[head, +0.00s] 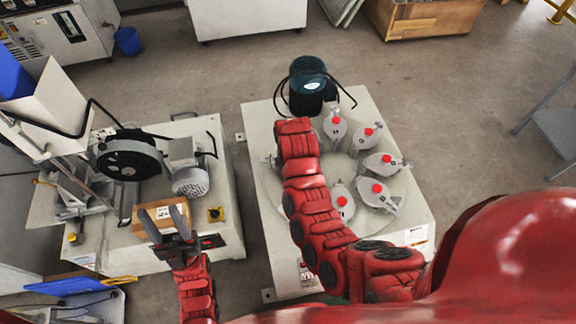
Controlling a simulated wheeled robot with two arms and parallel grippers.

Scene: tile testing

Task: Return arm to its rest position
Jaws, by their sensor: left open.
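My left arm (196,290) comes in at the bottom left. Its gripper (165,220) is open, with two grey fingers spread apart. In the picture it overlaps the brown box (160,213) on the left machine; I cannot tell whether they touch. My right arm (315,215) reaches from the lower right over the round plate of the right machine. Its far end shows near the back left of the plate, but its gripper is hidden.
The left machine (225,190) has a black wheel (128,155) and a motor (190,180). The right machine (415,215) carries several grey pots with red knobs and a dark green motor (308,85). A blue bin (127,41) stands behind.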

